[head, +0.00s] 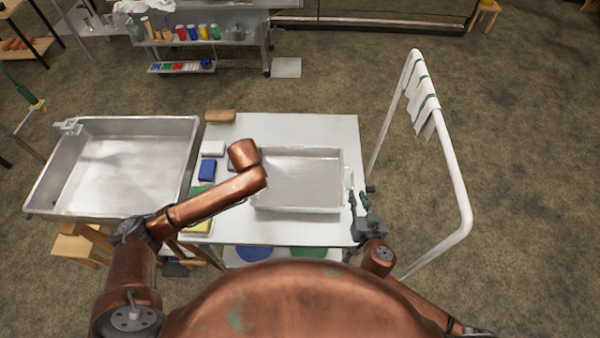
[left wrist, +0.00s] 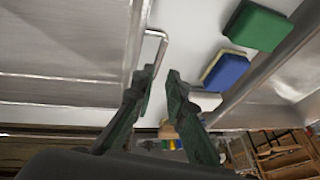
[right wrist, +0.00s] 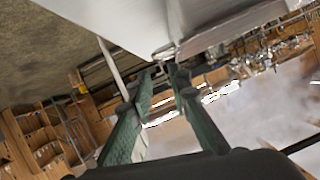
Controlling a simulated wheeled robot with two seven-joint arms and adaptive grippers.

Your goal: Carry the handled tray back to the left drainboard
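The handled tray (head: 298,206), a shallow rectangular metal pan, appears to rest level on the white worktop (head: 285,128). Its left handle (left wrist: 162,38) is a bent rod in the left wrist view. My left gripper (left wrist: 157,78) is open, with its fingertips close to that handle; my arm hides it in the head view. I cannot identify the left drainboard for certain.
A large metal basin (head: 120,210) stands left of the worktop. Blue (head: 207,170) and green (head: 200,195) sponge blocks lie between basin and tray. A brown block (head: 220,116) lies at the back. A white rail (head: 455,185) with hanging cloths stands at right.

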